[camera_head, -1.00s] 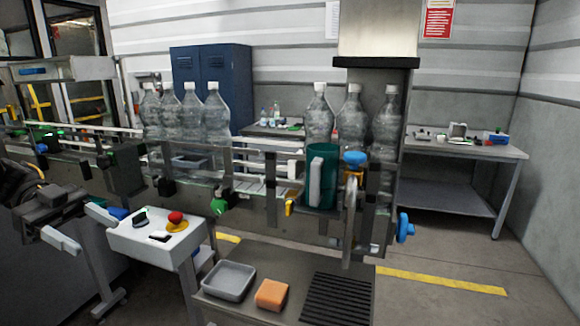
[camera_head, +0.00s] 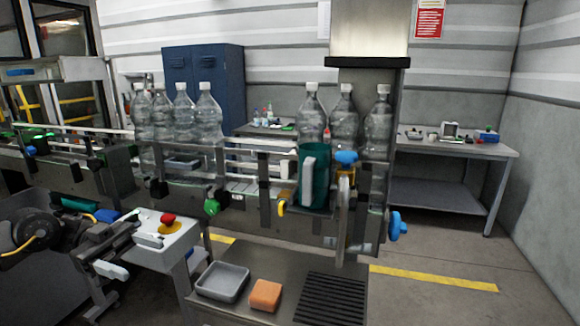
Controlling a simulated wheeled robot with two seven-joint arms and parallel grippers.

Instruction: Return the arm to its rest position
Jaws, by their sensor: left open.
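My left gripper (camera_head: 132,252) is at the lower left, with its two pale fingers apart and nothing between them. One finger overlaps the white control box (camera_head: 175,246) in the picture, which carries a red button (camera_head: 168,218) on a yellow base. I cannot tell whether that finger touches the box. My left arm comes in from the left edge behind the gripper. My right gripper is not in view.
A conveyor with clear bottles (camera_head: 208,118) runs across the middle. In front, a low table (camera_head: 252,262) holds a grey tray (camera_head: 222,281), an orange sponge (camera_head: 265,295) and a black grate (camera_head: 331,298). Floor at the right (camera_head: 440,250) is clear.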

